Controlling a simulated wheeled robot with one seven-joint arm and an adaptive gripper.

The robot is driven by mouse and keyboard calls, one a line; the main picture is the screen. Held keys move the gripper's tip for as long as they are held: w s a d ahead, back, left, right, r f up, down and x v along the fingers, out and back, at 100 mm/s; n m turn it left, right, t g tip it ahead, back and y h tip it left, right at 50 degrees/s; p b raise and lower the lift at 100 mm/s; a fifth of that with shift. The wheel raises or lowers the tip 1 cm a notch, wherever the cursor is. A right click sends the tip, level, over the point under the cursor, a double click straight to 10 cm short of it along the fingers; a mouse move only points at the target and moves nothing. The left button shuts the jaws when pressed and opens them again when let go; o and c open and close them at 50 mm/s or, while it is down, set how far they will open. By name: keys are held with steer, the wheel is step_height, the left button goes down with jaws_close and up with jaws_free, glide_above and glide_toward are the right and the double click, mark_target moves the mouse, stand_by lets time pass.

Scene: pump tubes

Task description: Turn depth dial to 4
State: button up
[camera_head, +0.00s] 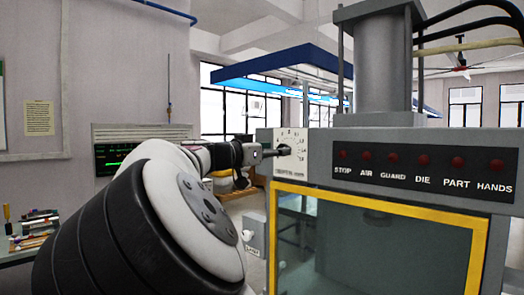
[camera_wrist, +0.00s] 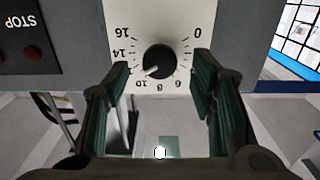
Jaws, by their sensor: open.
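The depth dial is a round black knob (camera_wrist: 160,62) on a white numbered plate (camera_wrist: 158,18), which appears upside down in the wrist view. Its white pointer mark points to the lower left there, near 10 to 12. My gripper (camera_wrist: 161,72) is open, with one finger to each side of the knob in the picture and visible gaps to it. In the head view the white plate (camera_head: 291,140) is at the machine's upper left corner. My gripper (camera_head: 276,152) reaches it from the left and hides the knob.
A row of red lamps (camera_head: 425,160) with labels runs right of the dial plate. Below is a yellow-framed window (camera_head: 375,207). A small box (camera_head: 254,236) sticks out at the machine's left side. A cluttered bench (camera_head: 30,240) stands at the far left.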

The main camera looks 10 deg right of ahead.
steer(key=shift+x, duration=1.45)
steer(key=c, duration=1.1)
steer(key=shift+c, duration=0.2)
